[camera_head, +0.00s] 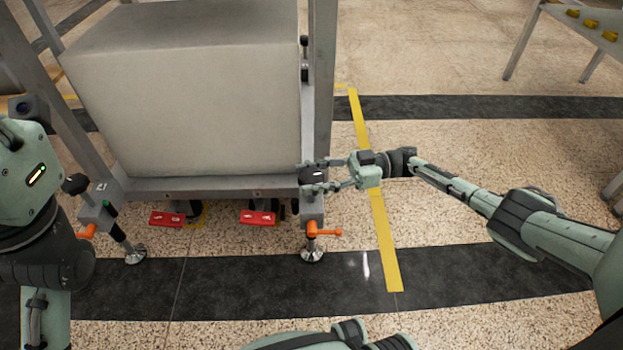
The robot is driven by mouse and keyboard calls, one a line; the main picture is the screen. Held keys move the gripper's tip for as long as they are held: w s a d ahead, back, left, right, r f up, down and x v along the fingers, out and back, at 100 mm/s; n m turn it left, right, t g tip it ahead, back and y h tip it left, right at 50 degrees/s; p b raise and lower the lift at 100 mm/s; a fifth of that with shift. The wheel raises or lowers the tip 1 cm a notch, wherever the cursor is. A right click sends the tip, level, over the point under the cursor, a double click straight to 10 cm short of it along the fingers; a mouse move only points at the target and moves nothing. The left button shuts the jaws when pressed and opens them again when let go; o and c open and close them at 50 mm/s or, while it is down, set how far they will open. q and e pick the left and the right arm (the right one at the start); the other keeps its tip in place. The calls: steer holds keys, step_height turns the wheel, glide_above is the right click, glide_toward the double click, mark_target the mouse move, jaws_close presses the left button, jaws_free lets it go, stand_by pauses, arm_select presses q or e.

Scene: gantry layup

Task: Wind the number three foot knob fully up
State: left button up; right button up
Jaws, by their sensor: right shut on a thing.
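A black foot knob (313,174) with a small white mark sits at the right front leg of the grey metal frame, above an orange lever (324,231) and a round metal foot (312,255) on the dark floor band. The mark on the knob is too small to read. My right gripper (318,177) reaches in from the right and is shut on this knob, its fingers on either side. A second black knob (75,184) tops the left front leg, with its own orange lever (87,232) and foot (135,256). I cannot see my left gripper.
A large pale grey block (195,105) fills the frame. Two red pedals (167,219) (258,217) stick out under its lower rail. A yellow floor stripe (386,245) runs beneath my right wrist. A table (578,24) stands at the top right. Floor between is clear.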

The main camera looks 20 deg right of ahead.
stand_by(0.5)
steer(key=o, duration=1.2)
steer(key=shift+c, duration=0.2)
steer(key=d, duration=0.7)
steer(key=shift+s+d, duration=0.2)
steer(key=shift+s, duration=0.05)
